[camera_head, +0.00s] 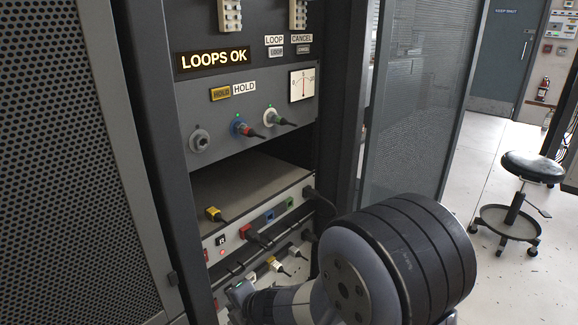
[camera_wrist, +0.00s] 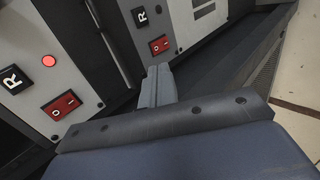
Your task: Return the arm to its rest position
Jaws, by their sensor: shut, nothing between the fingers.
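My arm reaches in from the lower right of the head view. Its large dark joint covers the lower right of the rack (camera_head: 180,100). My gripper (camera_wrist: 158,84) shows in the wrist view as two grey fingers pressed together, shut and empty. It is close in front of panels with red rocker switches (camera_wrist: 61,104) and R labels. I cannot tell whether it touches them. In the head view the arm's end is low at the rack's front, and its fingertips are hard to make out.
A mesh door (camera_head: 415,100) stands open. A stool (camera_head: 533,167) stands on clear floor at right.

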